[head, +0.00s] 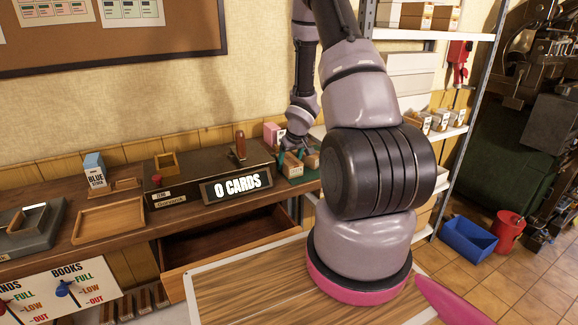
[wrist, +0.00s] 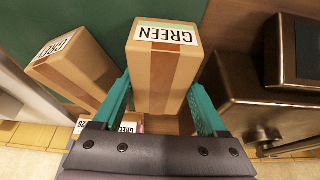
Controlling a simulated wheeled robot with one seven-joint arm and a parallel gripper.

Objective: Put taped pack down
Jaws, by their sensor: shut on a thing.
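A brown taped pack (wrist: 165,70) with a GREEN label sits between the teal fingers of my gripper (wrist: 159,92) in the wrist view. My gripper is shut on it. A second brown GREEN pack (wrist: 78,72) stands tilted in the picture to its left, on a dark green surface (wrist: 100,15). Another labelled pack shows partly below, behind the gripper body. In the head view my gripper (head: 294,147) is low over the counter's right end, by the brown packs. Whether the held pack touches the green surface I cannot tell.
A dark machine with a "0 CARDS" display (head: 238,187) stands just left of the gripper; its dark metal side (wrist: 262,95) is close right in the wrist view. A pink pack (head: 271,132) stands behind. An open drawer (head: 225,240) and an empty wooden tray (head: 108,221) are further left.

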